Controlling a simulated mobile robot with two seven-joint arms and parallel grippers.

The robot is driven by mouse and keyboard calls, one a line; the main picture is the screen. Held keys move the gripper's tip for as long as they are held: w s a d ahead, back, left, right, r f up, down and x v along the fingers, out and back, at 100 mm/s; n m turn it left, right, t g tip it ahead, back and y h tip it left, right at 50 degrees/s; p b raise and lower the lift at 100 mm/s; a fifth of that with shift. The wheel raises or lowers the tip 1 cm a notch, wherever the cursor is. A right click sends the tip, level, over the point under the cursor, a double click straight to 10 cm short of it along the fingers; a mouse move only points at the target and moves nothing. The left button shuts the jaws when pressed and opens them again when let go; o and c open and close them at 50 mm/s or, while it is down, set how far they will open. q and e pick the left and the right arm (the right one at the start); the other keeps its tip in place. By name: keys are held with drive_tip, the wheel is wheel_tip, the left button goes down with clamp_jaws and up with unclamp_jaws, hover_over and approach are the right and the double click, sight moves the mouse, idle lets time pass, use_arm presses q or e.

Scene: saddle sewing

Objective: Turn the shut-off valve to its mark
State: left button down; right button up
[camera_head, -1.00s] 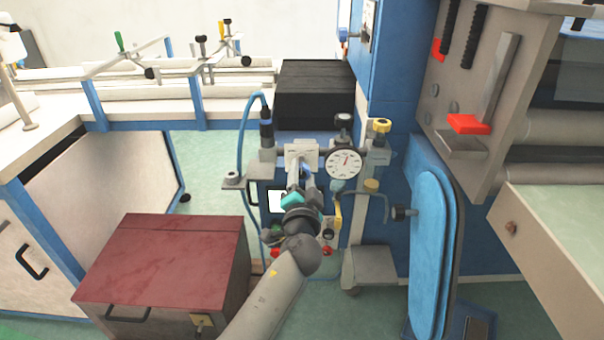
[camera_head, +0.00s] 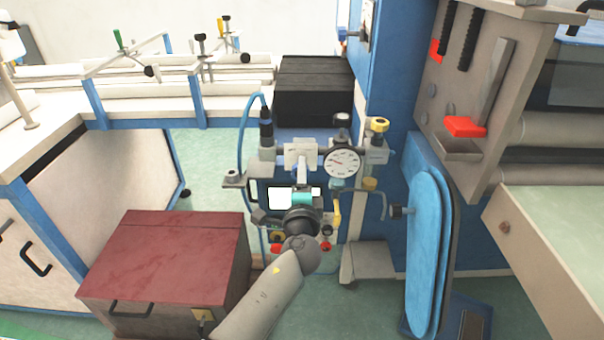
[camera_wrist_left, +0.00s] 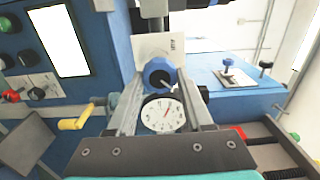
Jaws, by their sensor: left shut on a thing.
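My left gripper (camera_head: 302,172) reaches up to the pale plate (camera_head: 300,153) on the pipe assembly, left of the round gauge (camera_head: 341,162). In the left wrist view its two fingers (camera_wrist_left: 159,78) are closed about a blue round valve part (camera_wrist_left: 157,72), with the pale plate (camera_wrist_left: 155,45) behind it. I take this part to be the shut-off valve; its handle is mostly hidden by the gripper in the head view. The gauge (camera_wrist_left: 163,114) shows between the fingers, its red needle off centre. I cannot make out the mark. My right gripper is not in view.
A yellow-handled crank (camera_head: 337,210) hangs just right of my wrist. A blue hose (camera_head: 242,140) rises on the left. A dark red box (camera_head: 165,255) stands low at left; a blue padded panel (camera_head: 428,250) stands at right.

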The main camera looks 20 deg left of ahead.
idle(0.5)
use_arm(q)
drive_tip(key=shift+c, duration=1.5)
unclamp_jaws()
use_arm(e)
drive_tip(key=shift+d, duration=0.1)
use_arm(q)
drive_tip(key=p+v, duration=0.1)
drive_tip(key=v, duration=1.4)
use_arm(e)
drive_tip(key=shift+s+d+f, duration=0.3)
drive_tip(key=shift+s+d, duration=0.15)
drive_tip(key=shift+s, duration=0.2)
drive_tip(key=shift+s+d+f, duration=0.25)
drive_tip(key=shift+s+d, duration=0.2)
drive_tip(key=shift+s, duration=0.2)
use_arm(q)
drive_tip(key=shift+s, duration=0.15)
